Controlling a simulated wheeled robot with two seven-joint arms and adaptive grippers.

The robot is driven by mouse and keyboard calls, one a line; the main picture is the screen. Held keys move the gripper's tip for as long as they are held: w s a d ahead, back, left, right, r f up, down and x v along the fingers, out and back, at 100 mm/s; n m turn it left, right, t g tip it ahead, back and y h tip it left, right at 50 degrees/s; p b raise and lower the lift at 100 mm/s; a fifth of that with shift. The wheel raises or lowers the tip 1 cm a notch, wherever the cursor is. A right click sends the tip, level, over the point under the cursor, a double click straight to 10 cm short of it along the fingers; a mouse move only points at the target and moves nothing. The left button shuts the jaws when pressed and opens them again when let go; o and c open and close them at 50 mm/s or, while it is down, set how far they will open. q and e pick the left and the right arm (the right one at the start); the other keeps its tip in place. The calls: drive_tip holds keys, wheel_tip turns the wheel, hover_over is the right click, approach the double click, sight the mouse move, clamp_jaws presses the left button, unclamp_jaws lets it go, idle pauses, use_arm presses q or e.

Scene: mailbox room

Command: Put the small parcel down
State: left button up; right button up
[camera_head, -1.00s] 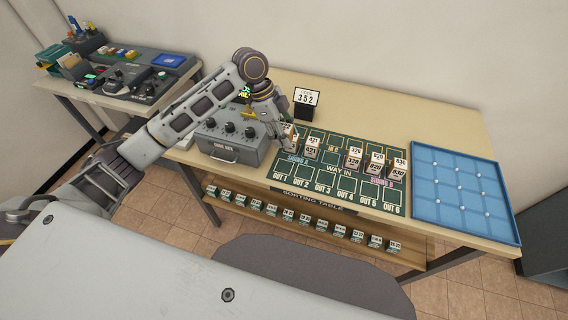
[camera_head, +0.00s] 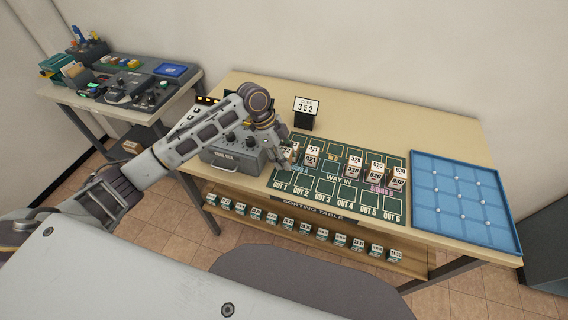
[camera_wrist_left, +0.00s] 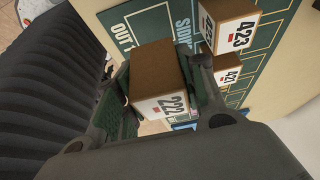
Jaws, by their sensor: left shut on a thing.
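My left gripper (camera_head: 284,162) is over the left end of the green sorting mat (camera_head: 330,186), near the OUT 1 square. In the left wrist view its fingers (camera_wrist_left: 160,92) are shut on a small brown parcel (camera_wrist_left: 155,66) with a white label that seems to read 222. The gripper hides most of that parcel in the head view. Whether the parcel touches the mat I cannot tell. Two other parcels, labelled 423 (camera_wrist_left: 233,28) and 421 (camera_wrist_left: 229,72), stand beside it in the left wrist view. My right gripper is not in view.
Several parcels (camera_head: 375,172) stand on the mat's right half. A grey box with knobs (camera_head: 232,150) is left of the mat, a 352 sign (camera_head: 305,112) behind it, a blue tray (camera_head: 420,222) at the right. A lower shelf (camera_head: 300,236) holds several small parcels. The front OUT squares look empty.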

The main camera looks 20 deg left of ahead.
use_arm(q)
drive_tip(key=shift+f, duration=1.75)
drive_tip(key=shift+f, duration=0.6)
drive_tip(key=o, duration=1)
drive_tip(key=shift+o, duration=0.2)
drive_tip(key=shift+r, duration=0.15)
drive_tip(key=shift+r, duration=0.55)
drive_tip(key=v, duration=1.2)
drive_tip(key=shift+f, duration=0.1)
